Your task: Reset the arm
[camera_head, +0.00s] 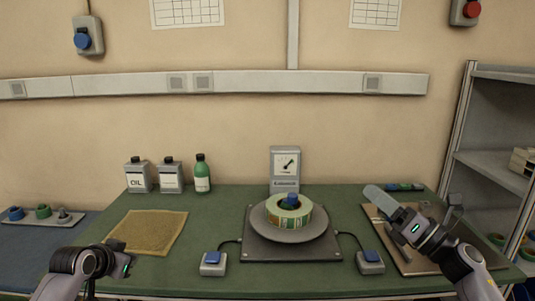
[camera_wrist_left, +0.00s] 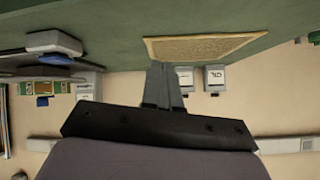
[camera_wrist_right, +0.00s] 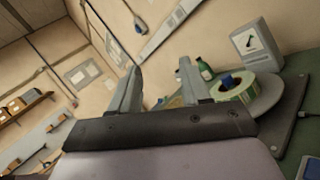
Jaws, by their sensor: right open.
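My right gripper (camera_head: 414,200) is raised over the right part of the green bench (camera_head: 190,268). In the right wrist view it is open, with its fingers (camera_wrist_right: 160,78) apart and nothing between them. My left arm (camera_head: 85,264) is at the bench's front left. In the left wrist view the left gripper's fingers (camera_wrist_left: 166,84) are together, with nothing seen in them. A green and cream tape reel (camera_head: 283,218) lies on a round grey turntable (camera_head: 290,236) around a blue-topped hub (camera_head: 291,200). Neither gripper touches it.
A dial gauge (camera_head: 285,163) stands behind the turntable. Two blue-button boxes (camera_head: 213,264) (camera_head: 370,262) flank it. Left are a tan mat (camera_head: 147,231), two cans (camera_head: 138,178) (camera_head: 171,177) and a green bottle (camera_head: 202,176). A brown board (camera_head: 400,258) lies under the right gripper. A shelf (camera_head: 490,165) stands right.

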